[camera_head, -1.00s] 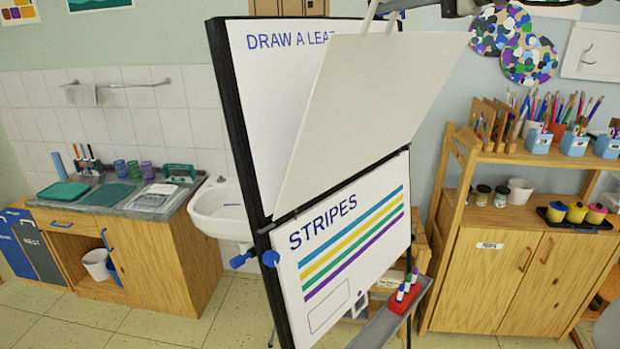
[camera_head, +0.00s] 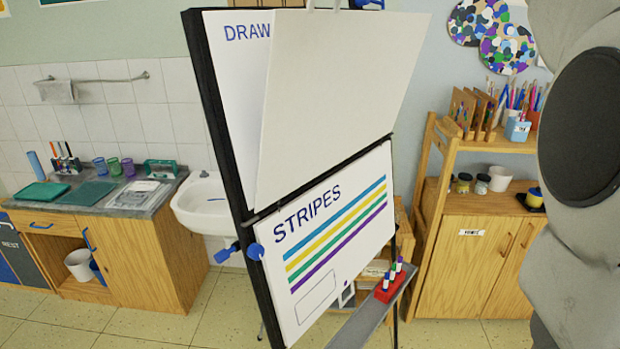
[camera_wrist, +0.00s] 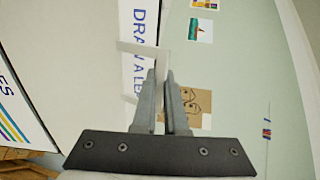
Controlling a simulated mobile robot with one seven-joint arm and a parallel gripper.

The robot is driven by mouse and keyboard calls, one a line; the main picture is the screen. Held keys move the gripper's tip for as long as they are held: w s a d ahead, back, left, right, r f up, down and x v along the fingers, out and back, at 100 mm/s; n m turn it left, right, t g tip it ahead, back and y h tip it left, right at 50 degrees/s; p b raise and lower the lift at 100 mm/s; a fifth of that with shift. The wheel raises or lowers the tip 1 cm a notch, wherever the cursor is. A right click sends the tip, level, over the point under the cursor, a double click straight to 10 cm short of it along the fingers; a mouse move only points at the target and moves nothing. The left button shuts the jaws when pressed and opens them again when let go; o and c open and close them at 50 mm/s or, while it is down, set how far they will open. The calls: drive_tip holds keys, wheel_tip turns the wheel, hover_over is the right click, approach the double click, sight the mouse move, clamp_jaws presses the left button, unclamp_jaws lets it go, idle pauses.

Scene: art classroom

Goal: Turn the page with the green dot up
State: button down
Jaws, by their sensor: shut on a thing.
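A flip-chart easel with a black frame (camera_head: 222,140) stands in the middle of the head view. A blank page (camera_head: 335,95) is swung up from the ring bar at mid-height and slants over the upper sheet (camera_head: 236,65), which reads "DRAW". The lower page (camera_head: 325,240) reads "STRIPES" with coloured stripes. My gripper (camera_wrist: 163,72) is shut on a pale tab or edge (camera_wrist: 143,50) of the raised page. In the head view only the fingertips show at the top edge. No green dot shows.
My grey arm fills the right of the head view. A tray (camera_head: 365,320) with a red marker holder (camera_head: 390,288) juts out below the chart. A wooden cabinet (camera_head: 475,265) stands behind right; a sink (camera_head: 205,205) and counter stand left.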

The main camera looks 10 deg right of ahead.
drive_tip(key=shift+r, duration=0.1)
drive_tip(key=w+a+r, duration=0.1)
drive_tip(key=w+a, duration=0.5)
drive_tip(key=shift+w+a, duration=0.2)
drive_tip(key=shift+w, duration=0.2)
idle(0.3)
drive_tip(key=shift+r+x, duration=0.2)
drive_tip(key=shift+x, duration=2.1)
drive_tip(key=shift+r+x, duration=0.2)
drive_tip(key=shift+x, duration=2.15)
drive_tip(key=shift+r, duration=0.1)
drive_tip(key=c, duration=1.4)
unclamp_jaws()
drive_tip(key=o, duration=0.5)
drive_tip(key=shift+w+a, duration=0.1)
